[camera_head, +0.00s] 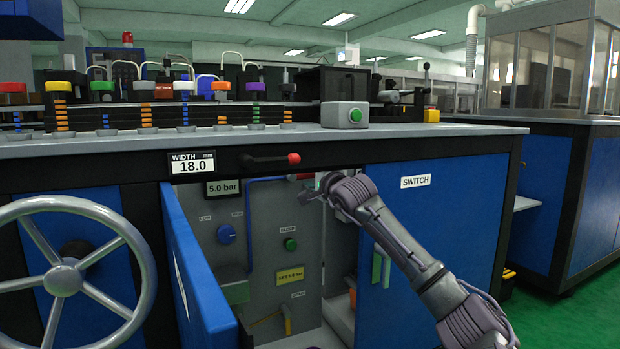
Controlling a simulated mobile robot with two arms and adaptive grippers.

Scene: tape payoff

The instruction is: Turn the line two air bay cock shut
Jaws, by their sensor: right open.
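The air bay (258,205) stands open under the bench, with its blue door (200,275) swung out to the left. Inside, a yellow handle (287,320) sits low on the grey panel below a small label. A blue pipe (262,181) runs along the top. A small reddish part (303,176) shows at the upper right, partly behind my right gripper; I cannot tell if it is the cock. My right gripper (312,198) is open and apart from the yellow handle, at the bay's upper right. My left gripper is out of view.
A red-tipped black lever (275,160) juts from the bench front above the bay. The panel has a blue knob (226,234), a green knob (291,244) and a yellow label (290,276). A 5.0 bar display (223,188) hangs above. A large handwheel (65,278) stands left.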

